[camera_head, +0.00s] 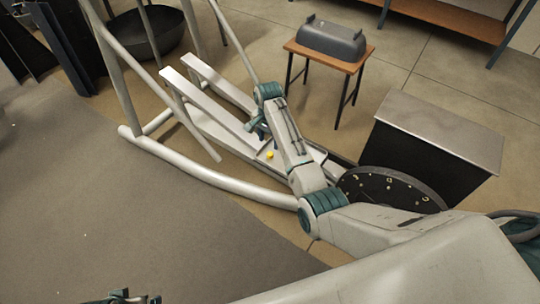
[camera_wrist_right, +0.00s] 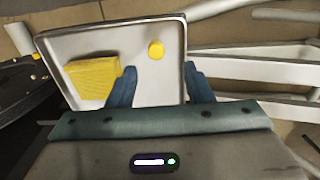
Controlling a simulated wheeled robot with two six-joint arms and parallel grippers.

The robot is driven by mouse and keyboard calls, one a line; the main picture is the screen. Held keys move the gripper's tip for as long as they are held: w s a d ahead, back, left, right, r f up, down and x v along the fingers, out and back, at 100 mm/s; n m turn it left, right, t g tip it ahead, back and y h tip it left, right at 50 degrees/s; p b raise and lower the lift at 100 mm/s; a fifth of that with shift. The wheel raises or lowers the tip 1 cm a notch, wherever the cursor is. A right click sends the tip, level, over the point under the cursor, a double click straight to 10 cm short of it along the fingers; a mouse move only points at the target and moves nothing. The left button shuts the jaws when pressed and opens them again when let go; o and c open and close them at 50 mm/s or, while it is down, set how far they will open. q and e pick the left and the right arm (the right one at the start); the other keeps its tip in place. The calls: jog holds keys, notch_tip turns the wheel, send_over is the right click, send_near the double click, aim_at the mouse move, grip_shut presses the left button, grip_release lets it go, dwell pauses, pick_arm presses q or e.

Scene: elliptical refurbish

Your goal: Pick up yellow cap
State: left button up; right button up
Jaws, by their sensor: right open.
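The small round yellow cap (camera_wrist_right: 156,50) lies in a pale, dark-rimmed tray (camera_wrist_right: 112,35), right of the tray's middle. In the head view the yellow cap (camera_head: 270,155) is a small dot beside my right arm. My right gripper (camera_wrist_right: 159,70) is open and empty, its blue fingers over the tray's near part. The cap shows beyond and between the fingertips, apart from them. In the head view my right gripper (camera_head: 256,130) is partly hidden by its wrist. Only the top of my left gripper (camera_head: 122,297) shows at the bottom edge, so its jaws cannot be judged.
A yellow block-like item (camera_wrist_right: 93,77) lies in the tray, left of the cap. A grey elliptical machine frame (camera_head: 190,170) surrounds the area, with a dark round disc (camera_head: 390,187) at right. A wooden stool (camera_head: 350,65) carries a grey case (camera_head: 332,40). A box (camera_head: 440,135) stands at right.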

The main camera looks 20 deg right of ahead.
aim_at(270, 153)
jog(key=shift+s+d+f+b, duration=0.1)
jog(key=shift+s+f+b, duration=0.1)
jog(key=shift+f, duration=1.3)
jog(key=shift+s+f+b, duration=0.1)
jog(key=shift+f+b, duration=0.1)
jog(key=shift+f, duration=1.3)
pick_arm(q)
jog(key=v, duration=0.2)
jog(key=shift+s+r, duration=0.1)
jog(key=shift+r, duration=0.3)
pick_arm(e)
grip_shut()
